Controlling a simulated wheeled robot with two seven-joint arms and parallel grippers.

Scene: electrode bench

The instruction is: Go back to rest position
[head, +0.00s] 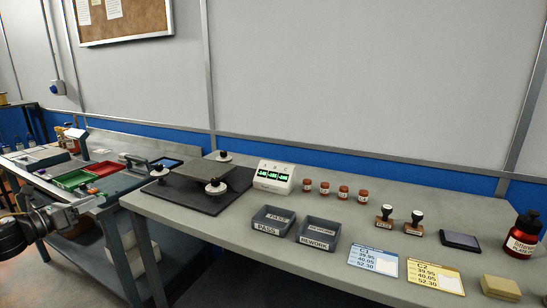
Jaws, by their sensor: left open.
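My left gripper (92,201) is at the lower left of the head view, at the end of my arm coming in from the left edge. It is open, and I see nothing between its fingers. In the picture it overlaps the front edge of the left bench (108,197); whether it touches the bench I cannot tell. My right gripper is out of view.
The grey bench (212,233) holds PASS (266,229) and REWORK (319,242) bins, a black mat (170,197), a green-lit display (273,176), small brown jars, two stamps, cards and a dark bottle (523,236). Red (103,168) and green trays stand on the left bench.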

